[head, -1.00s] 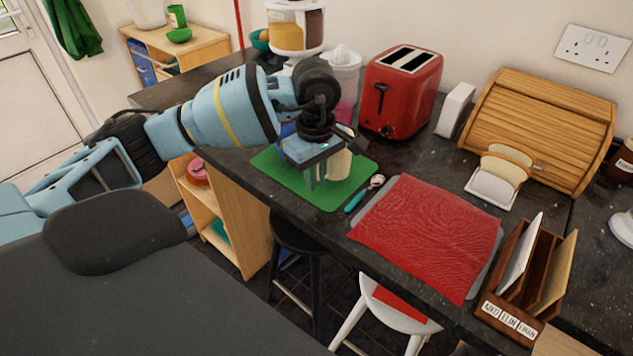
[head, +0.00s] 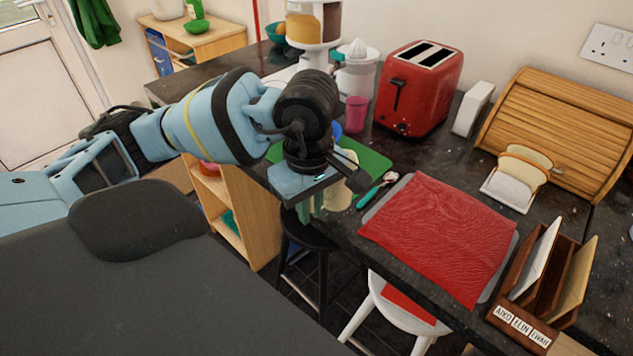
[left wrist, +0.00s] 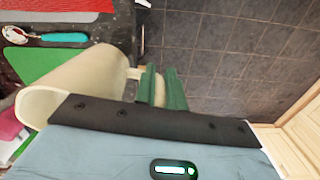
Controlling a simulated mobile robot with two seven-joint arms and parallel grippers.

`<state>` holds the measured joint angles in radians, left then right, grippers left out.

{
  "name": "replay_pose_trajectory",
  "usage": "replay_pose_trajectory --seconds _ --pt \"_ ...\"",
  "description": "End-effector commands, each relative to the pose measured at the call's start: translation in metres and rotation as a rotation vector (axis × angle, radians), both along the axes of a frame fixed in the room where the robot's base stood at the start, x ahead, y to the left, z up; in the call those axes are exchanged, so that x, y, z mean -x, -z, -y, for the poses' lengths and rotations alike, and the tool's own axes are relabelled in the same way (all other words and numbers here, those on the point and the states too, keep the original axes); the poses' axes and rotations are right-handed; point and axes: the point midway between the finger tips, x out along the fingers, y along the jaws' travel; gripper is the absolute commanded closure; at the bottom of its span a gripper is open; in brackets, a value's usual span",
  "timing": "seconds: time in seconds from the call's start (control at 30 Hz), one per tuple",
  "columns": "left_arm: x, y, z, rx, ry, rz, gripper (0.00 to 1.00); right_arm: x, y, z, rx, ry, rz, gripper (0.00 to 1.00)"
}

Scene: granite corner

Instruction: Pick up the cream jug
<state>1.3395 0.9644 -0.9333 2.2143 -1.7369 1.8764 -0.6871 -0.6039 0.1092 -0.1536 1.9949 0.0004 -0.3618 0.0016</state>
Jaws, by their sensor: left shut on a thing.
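The cream jug (head: 341,187) is a plain cream-coloured vessel, partly hidden behind my left gripper (head: 312,205) in the head view. The jug also shows in the left wrist view (left wrist: 78,84), large and close, with its open mouth facing lower left. My left gripper's green fingers (left wrist: 162,88) are shut on the jug at its handle side; the grip itself is partly hidden. The jug is held near the counter's front edge, with floor tiles below the fingers. My right gripper is in neither view.
The green mat (head: 372,162) lies behind the jug. A teal-handled spoon (head: 372,191) lies beside it. A red placemat (head: 440,235), red toaster (head: 418,88) and pink cup (head: 356,113) are on the dark counter. A black stool (head: 308,243) stands below.

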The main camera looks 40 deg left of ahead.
Motion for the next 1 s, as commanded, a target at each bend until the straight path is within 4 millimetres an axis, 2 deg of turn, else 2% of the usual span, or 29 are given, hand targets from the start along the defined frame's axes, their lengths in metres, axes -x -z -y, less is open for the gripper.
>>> replay_pose_trajectory --seconds 0.2,0.5,1.0 --pt "0.019 -0.002 0.007 0.001 0.001 0.003 1.00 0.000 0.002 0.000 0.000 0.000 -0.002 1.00" --pt "0.037 -0.004 0.014 0.001 0.000 0.003 1.00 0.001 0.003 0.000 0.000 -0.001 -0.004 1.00" --pt "0.047 -0.005 0.018 0.001 -0.001 0.003 1.00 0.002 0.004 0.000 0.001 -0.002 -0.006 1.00"
